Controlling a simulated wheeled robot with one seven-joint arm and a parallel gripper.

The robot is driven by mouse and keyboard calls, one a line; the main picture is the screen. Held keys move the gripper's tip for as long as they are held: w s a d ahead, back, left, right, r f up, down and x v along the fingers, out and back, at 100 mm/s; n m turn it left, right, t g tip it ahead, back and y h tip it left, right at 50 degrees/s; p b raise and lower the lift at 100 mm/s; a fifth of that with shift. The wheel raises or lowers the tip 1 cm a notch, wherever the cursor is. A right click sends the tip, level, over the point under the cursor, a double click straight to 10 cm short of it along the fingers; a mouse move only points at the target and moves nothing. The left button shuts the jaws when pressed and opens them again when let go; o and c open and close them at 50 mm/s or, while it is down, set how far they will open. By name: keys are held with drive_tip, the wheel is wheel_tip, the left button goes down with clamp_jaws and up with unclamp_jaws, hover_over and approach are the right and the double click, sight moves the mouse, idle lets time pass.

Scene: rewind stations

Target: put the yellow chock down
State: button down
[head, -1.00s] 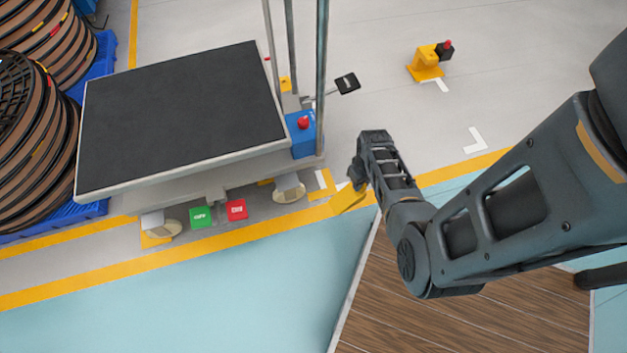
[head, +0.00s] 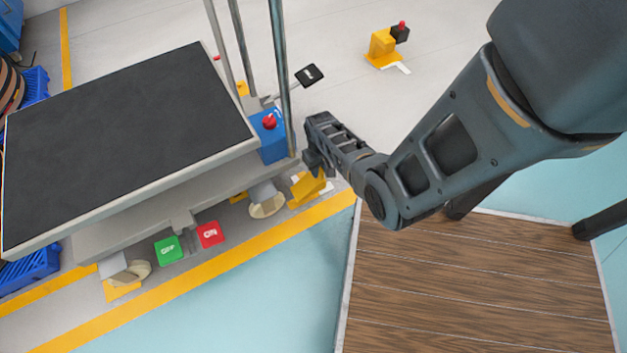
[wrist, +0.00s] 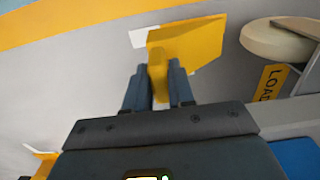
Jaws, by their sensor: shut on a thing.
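The yellow chock (head: 306,188) is held in my gripper (head: 316,166), low beside the right front foot (head: 266,203) of the dark-topped table (head: 125,140). In the wrist view the chock (wrist: 195,42) sticks out beyond the fingertips (wrist: 160,78), which are closed on its narrow part. A white floor mark (wrist: 145,37) shows partly behind the chock. The table's round foot (wrist: 278,40) is to its right, with a gap between them. I cannot tell whether the chock touches the floor.
A green pad (head: 168,249) and a red pad (head: 210,234) lie under the table's front edge. A blue box with a red button (head: 269,136) and upright poles stand near my gripper. A yellow stand with a red knob (head: 383,47) is farther back.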

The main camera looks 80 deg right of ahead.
sight(307, 181)
drive_tip(key=shift+w+f+b, duration=0.35)
drive_tip(key=shift+w+f, duration=0.25)
drive_tip(key=shift+w, duration=0.25)
wheel_tip(307, 181, down, 4)
drive_tip(key=b, duration=0.2)
drive_tip(key=shift+b, duration=0.4)
drive_tip(key=shift+r, duration=0.15)
drive_tip(key=c, duration=1)
unclamp_jaws()
drive_tip(key=shift+o, duration=0.2)
